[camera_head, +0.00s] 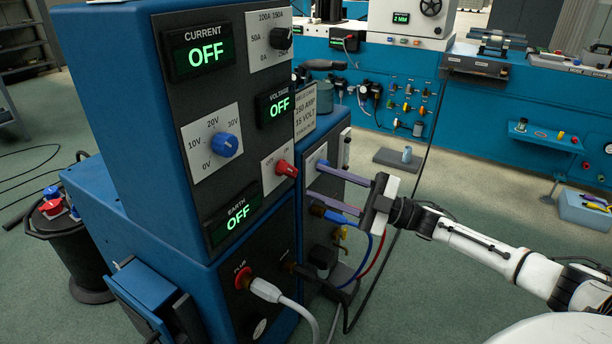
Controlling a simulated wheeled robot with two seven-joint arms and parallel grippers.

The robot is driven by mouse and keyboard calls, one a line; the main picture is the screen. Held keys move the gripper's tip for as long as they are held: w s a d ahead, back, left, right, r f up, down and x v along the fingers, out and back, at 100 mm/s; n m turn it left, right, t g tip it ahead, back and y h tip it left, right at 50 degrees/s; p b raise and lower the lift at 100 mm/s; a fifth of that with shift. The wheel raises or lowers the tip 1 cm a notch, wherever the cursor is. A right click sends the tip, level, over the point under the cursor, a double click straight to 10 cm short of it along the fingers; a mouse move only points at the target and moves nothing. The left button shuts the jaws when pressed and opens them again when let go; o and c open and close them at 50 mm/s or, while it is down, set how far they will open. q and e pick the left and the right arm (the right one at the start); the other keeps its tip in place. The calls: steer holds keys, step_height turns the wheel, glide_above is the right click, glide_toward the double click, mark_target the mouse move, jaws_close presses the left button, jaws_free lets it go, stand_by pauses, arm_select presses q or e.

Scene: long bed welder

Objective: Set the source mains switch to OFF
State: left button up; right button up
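The blue welding source (130,120) stands at the left with a dark front panel. A red rotary knob (286,168) sits on a small light plate at the panel's lower right. I take it for the mains switch; its lettering is too small to read surely, and I cannot tell its setting. The current display (205,54), voltage display (279,105) and earth display (236,217) each read OFF. My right gripper (316,180) is open and empty, its two fingers pointing left, just right of the red knob and apart from it in the picture. My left gripper is out of view.
A blue knob (224,145) and a black knob (281,38) are on the same panel. Cables run from the plug (264,290) below. A black bucket (75,250) stands at the left.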

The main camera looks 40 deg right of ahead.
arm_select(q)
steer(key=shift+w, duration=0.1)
arm_select(e)
steer(key=v, duration=0.4)
stand_by(0.8)
